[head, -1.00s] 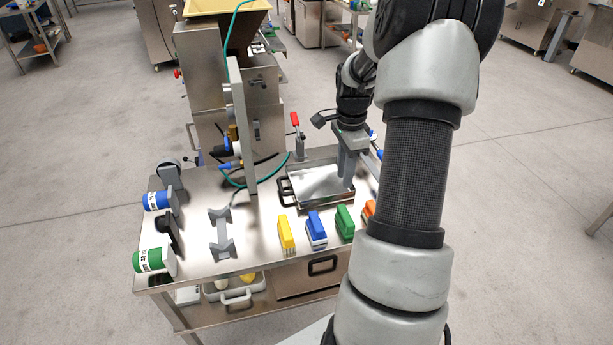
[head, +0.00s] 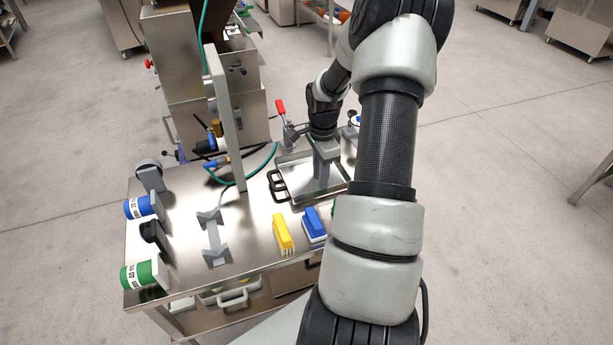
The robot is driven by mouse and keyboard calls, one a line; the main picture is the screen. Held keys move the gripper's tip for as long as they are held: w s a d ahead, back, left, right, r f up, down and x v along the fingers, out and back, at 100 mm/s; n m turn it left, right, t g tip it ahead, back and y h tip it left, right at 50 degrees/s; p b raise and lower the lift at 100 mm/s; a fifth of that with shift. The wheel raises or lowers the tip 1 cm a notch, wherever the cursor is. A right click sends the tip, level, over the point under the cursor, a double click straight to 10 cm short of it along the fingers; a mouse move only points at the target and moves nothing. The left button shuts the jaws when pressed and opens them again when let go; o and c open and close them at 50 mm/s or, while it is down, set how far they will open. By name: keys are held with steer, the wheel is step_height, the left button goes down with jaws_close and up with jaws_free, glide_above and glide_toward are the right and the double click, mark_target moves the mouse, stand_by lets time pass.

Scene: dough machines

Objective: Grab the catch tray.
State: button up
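The catch tray (head: 305,204) is a shallow metal tray with raised rims, lying flat on the steel table. Black handles show at its left end (head: 277,186). My gripper (head: 321,184) points down over the tray's inside, away from the left handles. Whether the fingertips touch the tray cannot be told. From this angle the fingers overlap, so their opening does not show.
A yellow brush (head: 283,232) and a blue brush (head: 313,224) stand in front of the tray. A grey upright plate (head: 226,125), a green hose (head: 240,184) and a red-handled clamp (head: 283,115) are near it.

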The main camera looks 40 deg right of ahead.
steer(key=shift+w+a+f, duration=0.15)
steer(key=shift+f, duration=1.6)
steer(key=shift+w+a+f, duration=0.1)
steer(key=shift+f, duration=1.6)
jaws_close()
steer(key=shift+r, duration=0.1)
